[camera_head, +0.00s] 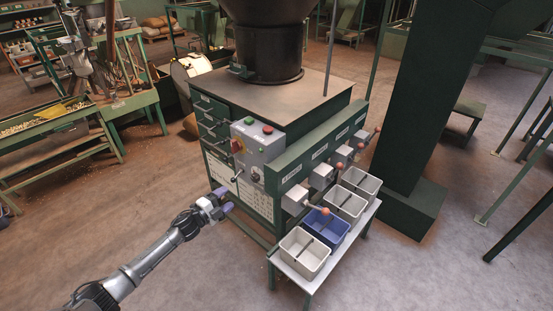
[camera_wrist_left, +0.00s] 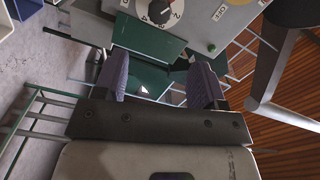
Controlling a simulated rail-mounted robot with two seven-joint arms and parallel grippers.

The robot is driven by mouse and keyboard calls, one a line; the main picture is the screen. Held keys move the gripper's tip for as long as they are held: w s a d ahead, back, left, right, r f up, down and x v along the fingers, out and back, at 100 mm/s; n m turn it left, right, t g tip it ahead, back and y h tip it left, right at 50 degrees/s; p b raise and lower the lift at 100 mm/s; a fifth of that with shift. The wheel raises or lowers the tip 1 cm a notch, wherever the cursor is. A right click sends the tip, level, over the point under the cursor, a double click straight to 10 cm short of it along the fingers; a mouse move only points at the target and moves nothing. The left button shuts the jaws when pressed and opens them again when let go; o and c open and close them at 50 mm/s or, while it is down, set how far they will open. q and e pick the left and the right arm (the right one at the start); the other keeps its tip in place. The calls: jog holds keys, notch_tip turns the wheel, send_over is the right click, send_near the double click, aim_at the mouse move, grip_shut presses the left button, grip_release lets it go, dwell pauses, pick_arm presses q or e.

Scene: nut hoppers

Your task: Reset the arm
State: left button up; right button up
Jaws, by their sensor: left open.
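My left arm comes in from the lower left in the head view, and its gripper (camera_head: 222,203) is in the air in front of the green hopper machine (camera_head: 290,120). In the left wrist view the left gripper (camera_wrist_left: 160,85) is open, its two purple fingers apart with nothing held between them. Beyond the fingers is the machine's grey control box (camera_wrist_left: 210,20) with a dark dial (camera_wrist_left: 160,12). In the head view the control box (camera_head: 258,148) carries red and green buttons and sits up and to the right of the gripper. The right gripper is not seen.
A low bench (camera_head: 293,275) at the machine's front right holds several bins, a blue bin (camera_head: 325,228) among grey ones. Levers with orange knobs (camera_head: 325,211) stick out above them. A green pillar (camera_head: 420,100) stands right. Floor (camera_head: 110,225) left of the machine is clear.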

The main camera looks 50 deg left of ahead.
pick_arm(q)
jog(key=s+a+f+n+g+y, duration=0.2)
jog(key=a+f+n+g+y, duration=0.1)
jog(key=a+n+g+y, duration=0.3)
jog(key=s+d+n+g+h, duration=0.25)
jog(key=s+d, duration=0.35)
jog(key=d, duration=1)
jog(key=s+d+f+n+g+h, duration=0.1)
jog(key=s+d+g+h, duration=0.4)
jog(key=d, duration=1.1)
jog(key=s+d+n+g+h, duration=0.15)
jog(key=s+d, duration=0.65)
jog(key=d, duration=0.8)
jog(key=w+p+v, duration=0.3)
jog(key=p+v, duration=0.9)
jog(key=p, duration=0.1)
jog(key=w+r+p+v, duration=0.1)
jog(key=w+p+v, duration=0.2)
jog(key=p+v, duration=1)
jog(key=shift+r+t+p, duration=0.4)
jog(key=shift+r+p, duration=0.05)
jog(key=shift+r, duration=0.05)
